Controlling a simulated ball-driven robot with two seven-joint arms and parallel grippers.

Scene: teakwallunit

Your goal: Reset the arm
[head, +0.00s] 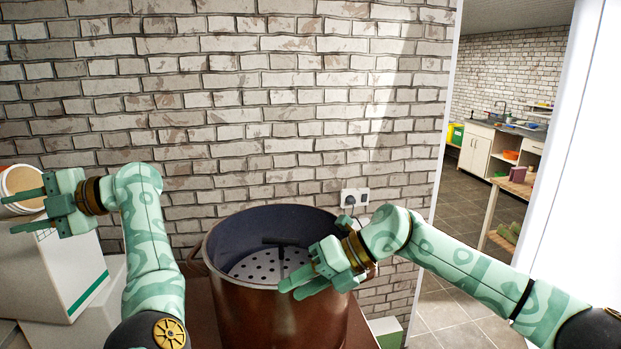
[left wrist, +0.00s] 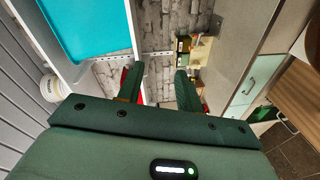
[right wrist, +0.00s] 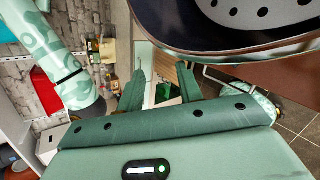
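My left gripper (head: 22,211) is at the far left of the head view, pointing left, with its fingers apart. The left wrist view shows its fingers (left wrist: 158,85) apart with nothing between them. My right gripper (head: 294,288) is in front of the large brown pot (head: 262,310), near its rim, pointing left. Its fingers (right wrist: 161,85) are apart and empty in the right wrist view. I cannot tell whether the right gripper touches the pot.
The pot holds a perforated plate (head: 262,268) with a dark handle. A white box (head: 50,275) stands at the left, with a round container (head: 22,185) above it. A brick wall (head: 230,110) is behind. A doorway at the right opens to a kitchen with a counter (head: 490,145).

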